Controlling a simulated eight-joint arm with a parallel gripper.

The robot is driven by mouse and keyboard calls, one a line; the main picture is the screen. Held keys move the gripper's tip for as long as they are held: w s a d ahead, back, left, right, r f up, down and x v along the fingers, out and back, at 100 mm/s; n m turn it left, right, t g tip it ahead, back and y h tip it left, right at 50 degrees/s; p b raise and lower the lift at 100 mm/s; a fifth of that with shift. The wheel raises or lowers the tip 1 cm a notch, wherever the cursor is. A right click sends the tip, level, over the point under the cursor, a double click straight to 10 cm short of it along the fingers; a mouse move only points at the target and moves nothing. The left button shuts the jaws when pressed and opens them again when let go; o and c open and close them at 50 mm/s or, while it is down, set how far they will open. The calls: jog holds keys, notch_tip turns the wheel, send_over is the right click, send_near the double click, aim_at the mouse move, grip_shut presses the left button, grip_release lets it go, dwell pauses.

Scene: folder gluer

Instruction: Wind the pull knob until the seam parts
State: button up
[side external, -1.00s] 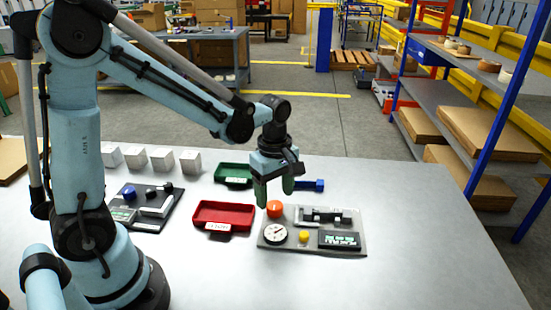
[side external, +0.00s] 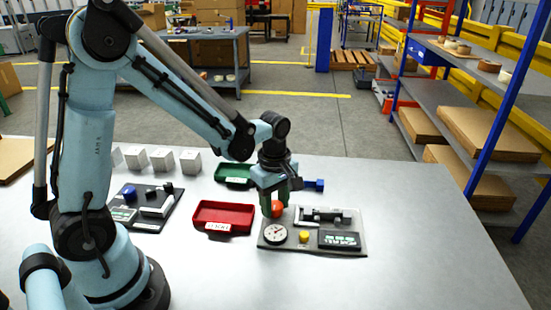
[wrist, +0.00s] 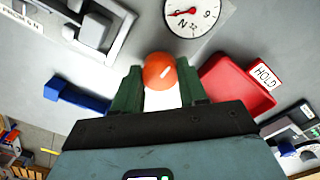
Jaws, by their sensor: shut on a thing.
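The orange-red pull knob (side external: 277,209) stands on the grey test fixture (side external: 268,243), beside its dial gauge (side external: 275,233). My gripper (side external: 273,208) points down over the knob, its green fingers shut on it. In the wrist view the knob (wrist: 160,70) sits between the tips of both fingers. A clamp unit (side external: 322,216) lies to the right of the knob; whether it holds a seam sample is too small to tell. The dial (wrist: 191,14) shows a red needle in the wrist view. A display (side external: 340,239) with unreadable text and a yellow button (side external: 304,236) are at the front.
A red tray (side external: 224,217) labelled HOLD in the wrist view is left of the fixture, with a green tray (side external: 233,173) behind. A blue object (side external: 314,184) lies behind the fixture. Several pale cubes (side external: 162,158) and a second dark fixture (side external: 145,207) are further left. The front right table is clear.

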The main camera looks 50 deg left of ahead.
jog(key=shift+c, duration=0.7)
